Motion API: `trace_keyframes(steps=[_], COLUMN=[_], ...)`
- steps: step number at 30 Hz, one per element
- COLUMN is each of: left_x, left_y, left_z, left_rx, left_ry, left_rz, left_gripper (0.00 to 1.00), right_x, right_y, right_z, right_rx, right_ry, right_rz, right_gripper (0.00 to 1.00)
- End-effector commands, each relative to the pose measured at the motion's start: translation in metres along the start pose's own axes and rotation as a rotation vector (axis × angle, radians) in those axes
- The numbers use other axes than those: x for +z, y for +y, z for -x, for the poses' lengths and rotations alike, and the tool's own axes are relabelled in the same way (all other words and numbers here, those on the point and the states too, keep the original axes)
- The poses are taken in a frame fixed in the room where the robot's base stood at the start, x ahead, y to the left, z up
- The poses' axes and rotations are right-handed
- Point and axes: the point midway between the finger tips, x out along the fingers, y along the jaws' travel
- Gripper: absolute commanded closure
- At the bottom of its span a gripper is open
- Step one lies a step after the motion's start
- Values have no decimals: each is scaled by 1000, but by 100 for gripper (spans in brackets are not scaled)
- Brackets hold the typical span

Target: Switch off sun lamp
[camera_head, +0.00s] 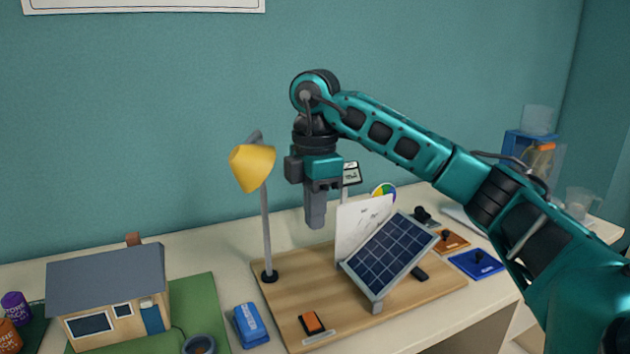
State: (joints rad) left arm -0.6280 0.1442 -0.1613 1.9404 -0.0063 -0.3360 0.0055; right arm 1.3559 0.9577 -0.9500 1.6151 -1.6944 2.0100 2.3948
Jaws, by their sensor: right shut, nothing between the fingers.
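The sun lamp (252,167) has a yellow shade on a thin grey post with a black foot, on a wooden board (283,290). An orange rocker switch (312,322) in a black frame sits near the board's front edge, with a small label strip in front. I cannot tell its position. My right gripper (315,222) points down, shut and empty, in the air right of the lamp post and above the back of the board. It appears apart from both lamp and switch. My left gripper is out of view.
A tilted solar panel (391,257) stands on the board, with a white card (361,226) behind it. A blue box (250,325) lies left of the board. A model house (110,290) stands further left. Blue and brown pads lie at right.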

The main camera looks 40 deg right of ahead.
Motion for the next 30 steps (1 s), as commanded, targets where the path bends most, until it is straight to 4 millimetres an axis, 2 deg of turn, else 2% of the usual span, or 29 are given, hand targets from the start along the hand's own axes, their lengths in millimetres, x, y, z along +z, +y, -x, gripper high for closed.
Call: trace_keyframes(steps=[3,12,19,30], left_x=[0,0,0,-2], left_y=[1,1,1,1], left_z=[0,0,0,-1], left_rx=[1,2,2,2], left_ry=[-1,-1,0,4], left_rz=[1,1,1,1], left_gripper=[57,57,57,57], right_x=[0,0,0,0], right_y=[-2,-6,-8,-8], right_z=[18,48,57,58], right_rx=[5,2,0,-1], right_ry=[0,0,0,0], right_rz=[-1,0,-1,-1], right_gripper=[100,100,100,100])
